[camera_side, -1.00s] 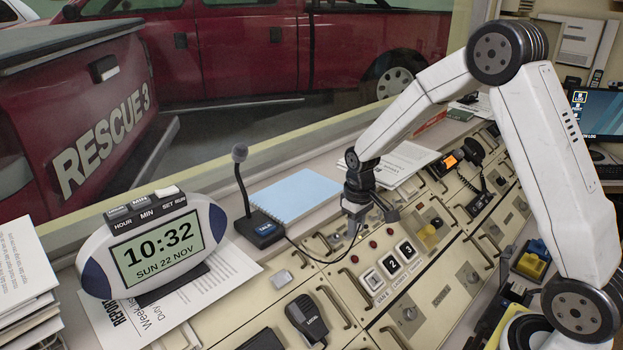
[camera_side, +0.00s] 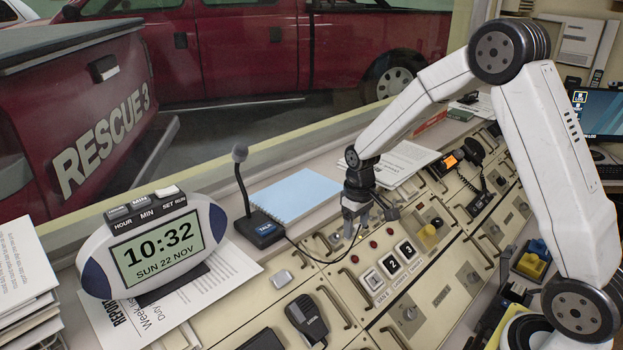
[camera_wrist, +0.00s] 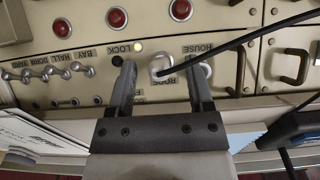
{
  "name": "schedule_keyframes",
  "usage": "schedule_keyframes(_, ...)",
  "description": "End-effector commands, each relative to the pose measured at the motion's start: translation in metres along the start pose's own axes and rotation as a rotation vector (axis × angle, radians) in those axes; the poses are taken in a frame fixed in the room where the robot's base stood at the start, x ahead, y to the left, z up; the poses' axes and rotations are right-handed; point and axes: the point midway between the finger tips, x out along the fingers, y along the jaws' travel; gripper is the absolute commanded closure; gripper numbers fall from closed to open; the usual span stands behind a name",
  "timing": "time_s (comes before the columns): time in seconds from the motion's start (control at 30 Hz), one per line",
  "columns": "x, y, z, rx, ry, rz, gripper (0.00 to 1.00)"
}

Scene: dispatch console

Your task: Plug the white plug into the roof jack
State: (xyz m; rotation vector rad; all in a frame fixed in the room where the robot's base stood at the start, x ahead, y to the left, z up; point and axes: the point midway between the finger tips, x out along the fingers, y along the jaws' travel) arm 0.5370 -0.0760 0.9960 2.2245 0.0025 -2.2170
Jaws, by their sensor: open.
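The white plug (camera_wrist: 163,67) shows in the wrist view at the panel by the label ROOF (camera_wrist: 160,84), with the black cable (camera_wrist: 236,43) leaving it to the upper right. The roof jack's hole is hidden, apparently under the plug; how deep the plug sits I cannot tell. My gripper (camera_wrist: 161,72) is open, one finger on each side of the plug with gaps to both. In the side view my gripper (camera_side: 356,222) is above the rear strip of the console, and the plug is too small to make out there.
The cable runs to the desk microphone (camera_side: 262,229). Red buttons (camera_wrist: 117,18), toggle switches (camera_wrist: 60,73) and a metal handle (camera_wrist: 240,70) stand nearby. A blue notebook (camera_side: 295,195) lies behind.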

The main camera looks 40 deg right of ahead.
Motion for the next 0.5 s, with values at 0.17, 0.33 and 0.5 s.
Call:
schedule_keyframes(0.17,-0.018,0.000,-0.001,0.000,0.004,0.001,0.33)
schedule_keyframes(0.33,-0.040,0.000,-0.001,0.000,0.004,0.001,0.33)
schedule_keyframes(0.5,-0.060,0.000,-0.001,0.000,0.004,0.001,0.33)
